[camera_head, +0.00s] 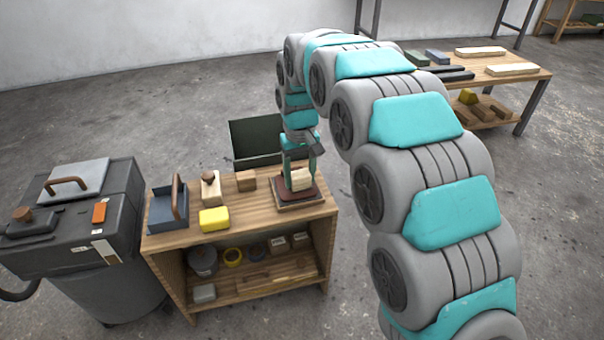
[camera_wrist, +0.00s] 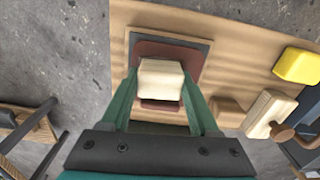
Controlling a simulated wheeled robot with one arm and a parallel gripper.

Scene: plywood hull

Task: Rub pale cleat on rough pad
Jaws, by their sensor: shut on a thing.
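The pale cleat (camera_head: 301,176) is a light wooden block at the right end of the small wooden bench, held between my gripper's fingers. My gripper (camera_head: 300,180) points down and is shut on it. In the wrist view the cleat (camera_wrist: 160,80) sits between the green fingers (camera_wrist: 158,95). The rough pad (camera_head: 307,197) is a reddish-brown sheet on a dark and wooden base. The cleat is over the pad in both views; I cannot tell whether they touch. The pad (camera_wrist: 158,50) shows around the cleat in the wrist view.
On the bench top (camera_head: 245,206) are a yellow block (camera_head: 214,220), a brown block (camera_head: 246,181), a pale block with a knob (camera_head: 210,188) and a blue-grey tray (camera_head: 166,207). A dark vacuum bin (camera_head: 110,265) stands left. Another table (camera_head: 490,70) is behind right.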

